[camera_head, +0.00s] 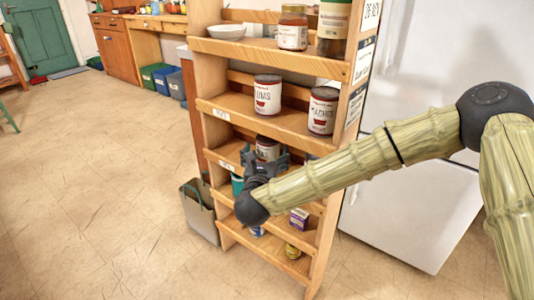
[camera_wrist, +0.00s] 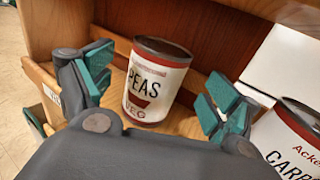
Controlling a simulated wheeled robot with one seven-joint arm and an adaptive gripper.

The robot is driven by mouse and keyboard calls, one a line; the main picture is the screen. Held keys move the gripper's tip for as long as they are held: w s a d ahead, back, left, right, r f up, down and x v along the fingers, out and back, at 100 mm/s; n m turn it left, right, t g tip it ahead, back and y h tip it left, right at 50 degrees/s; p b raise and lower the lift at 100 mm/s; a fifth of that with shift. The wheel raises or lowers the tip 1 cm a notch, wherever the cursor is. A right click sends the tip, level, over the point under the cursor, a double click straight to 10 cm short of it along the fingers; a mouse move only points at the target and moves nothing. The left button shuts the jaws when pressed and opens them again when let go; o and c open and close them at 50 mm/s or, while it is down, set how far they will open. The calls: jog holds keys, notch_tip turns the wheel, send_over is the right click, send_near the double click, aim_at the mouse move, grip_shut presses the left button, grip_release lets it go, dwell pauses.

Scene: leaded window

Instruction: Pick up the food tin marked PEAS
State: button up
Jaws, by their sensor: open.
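The PEAS tin (camera_wrist: 154,84) is white with a dark red band and a grey rim, and it stands upright on a wooden shelf. Its label reads PEAS VEG in the wrist view. In the head view the tin (camera_head: 267,149) shows partly behind my gripper (camera_head: 262,162) on the middle shelf. In the wrist view my gripper (camera_wrist: 160,98) is open, with one green-padded finger to the left of the tin and one to the right. The tin lies between and beyond the pads, with visible gaps on both sides. My gripper's body hides the shelf in front.
A CARROTS tin (camera_wrist: 291,140) stands close to the right finger. The wooden shelf unit (camera_head: 275,124) has two tins (camera_head: 267,95) on the shelf above. A purple box (camera_head: 299,218) stands below. A white fridge (camera_head: 420,130) is to the right; open floor (camera_head: 100,180) lies left.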

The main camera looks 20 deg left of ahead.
aim_at(268, 142)
jog(key=shift+w+a+r+b, duration=0.15)
jog(key=shift+w+b, duration=0.1)
jog(key=shift+w, duration=0.55)
jog(key=shift+w+a+r+b, duration=0.1)
jog(key=shift+w+a+b, duration=0.15)
jog(key=shift+w, duration=0.6)
jog(key=shift+w+a+r+b, duration=0.1)
jog(key=shift+w+b, duration=0.15)
jog(key=shift+w, duration=0.55)
jog(key=c, duration=1.5)
